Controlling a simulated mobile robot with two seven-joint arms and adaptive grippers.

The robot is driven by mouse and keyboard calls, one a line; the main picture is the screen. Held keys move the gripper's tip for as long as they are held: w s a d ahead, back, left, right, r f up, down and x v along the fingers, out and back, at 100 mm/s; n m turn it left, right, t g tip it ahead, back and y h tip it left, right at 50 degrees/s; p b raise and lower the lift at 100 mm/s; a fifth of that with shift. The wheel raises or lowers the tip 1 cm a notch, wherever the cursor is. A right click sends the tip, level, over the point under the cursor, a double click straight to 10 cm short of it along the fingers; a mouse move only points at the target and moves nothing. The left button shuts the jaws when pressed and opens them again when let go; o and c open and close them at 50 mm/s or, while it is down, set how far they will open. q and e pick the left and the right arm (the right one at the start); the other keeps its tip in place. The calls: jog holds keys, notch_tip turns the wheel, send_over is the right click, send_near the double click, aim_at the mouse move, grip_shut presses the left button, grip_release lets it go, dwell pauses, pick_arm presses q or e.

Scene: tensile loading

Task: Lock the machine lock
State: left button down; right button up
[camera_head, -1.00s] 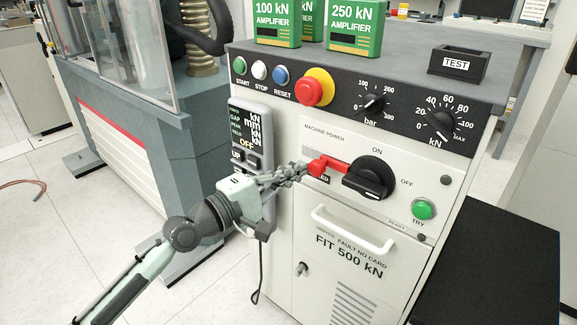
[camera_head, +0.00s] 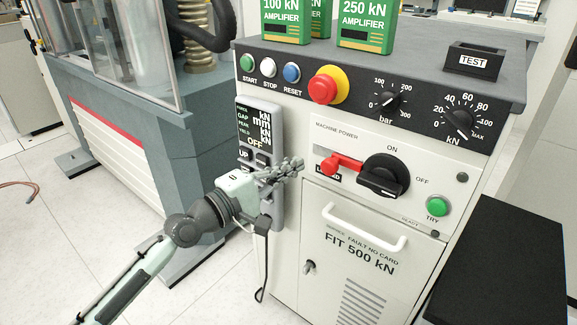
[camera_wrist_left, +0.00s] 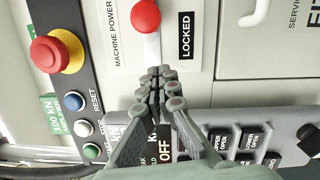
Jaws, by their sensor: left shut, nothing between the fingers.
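The machine lock is a red lever with a round red knob (camera_head: 330,167) on the white machine-power panel, left of the black rotary switch (camera_head: 385,175). Its knob lies over part of a black label in the head view. In the wrist view the red knob (camera_wrist_left: 145,15) is at the top, beside the black LOCKED label (camera_wrist_left: 185,35). My left gripper (camera_head: 296,165) is shut and empty, left of the knob and apart from it. Its closed fingers (camera_wrist_left: 162,76) point toward the knob in the wrist view. My right gripper is out of view.
A grey handset (camera_head: 243,125) hangs on the cabinet's left side, behind my left gripper. A red emergency button (camera_head: 322,90) and two dials sit above the panel. A white door handle (camera_head: 365,230) sticks out below. A black surface (camera_head: 500,255) stands at the right.

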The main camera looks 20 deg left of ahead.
pick_arm(q)
jog(key=b+v, duration=0.3)
jog(key=v, duration=0.7)
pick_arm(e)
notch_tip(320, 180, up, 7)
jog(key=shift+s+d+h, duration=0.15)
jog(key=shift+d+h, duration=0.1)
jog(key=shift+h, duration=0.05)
